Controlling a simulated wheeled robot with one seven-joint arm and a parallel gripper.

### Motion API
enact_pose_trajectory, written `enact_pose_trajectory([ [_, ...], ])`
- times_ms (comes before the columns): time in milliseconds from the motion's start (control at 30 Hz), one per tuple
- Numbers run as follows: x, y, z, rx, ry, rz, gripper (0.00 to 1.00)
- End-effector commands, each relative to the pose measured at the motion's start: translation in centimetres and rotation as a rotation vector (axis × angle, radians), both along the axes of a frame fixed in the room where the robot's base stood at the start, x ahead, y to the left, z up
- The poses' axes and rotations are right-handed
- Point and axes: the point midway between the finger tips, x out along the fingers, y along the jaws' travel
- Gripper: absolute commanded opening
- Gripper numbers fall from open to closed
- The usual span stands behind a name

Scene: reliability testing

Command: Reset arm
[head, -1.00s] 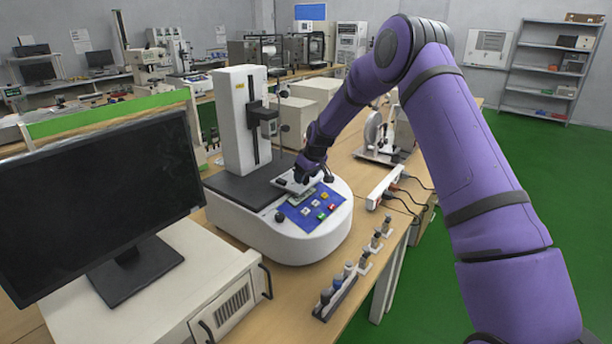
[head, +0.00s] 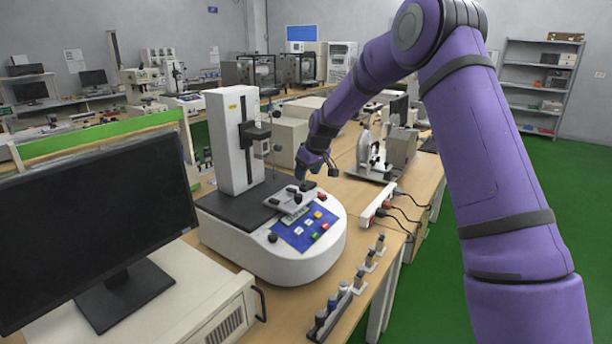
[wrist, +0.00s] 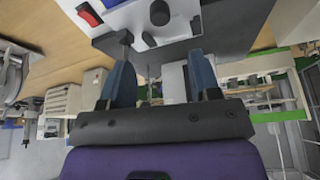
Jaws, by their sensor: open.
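My purple arm (head: 500,170) reaches from the right of the head view over the bench. My gripper (head: 317,171) is at its end, just above the right rear of a white testing machine (head: 290,262) and apart from its panel. In the wrist view my gripper (wrist: 162,80) shows two blue fingers spread apart with nothing between them. The machine has a dark platform (head: 225,207), an upright white column (head: 232,140) and a blue panel (head: 305,230) with coloured buttons. A small grey fixture (head: 289,198) sits behind the panel.
A monitor (head: 90,225) on a white case (head: 190,290) stands at the left. A power strip (head: 378,205) with cables and a rack of small parts (head: 340,300) lie right of the machine. Another device (head: 375,160) stands behind. Green floor (head: 575,215) is clear at right.

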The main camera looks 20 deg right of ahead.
Motion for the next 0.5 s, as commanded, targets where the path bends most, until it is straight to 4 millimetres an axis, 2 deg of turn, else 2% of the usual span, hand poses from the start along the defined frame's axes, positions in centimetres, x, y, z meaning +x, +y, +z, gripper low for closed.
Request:
enact_pose_trajectory([
  [367,-0.1,0.0,0.2,0.000,-0.001,0.000,0.57],
  [500,-1.0,0.2,1.8,-0.007,-0.004,-0.007,0.57],
])
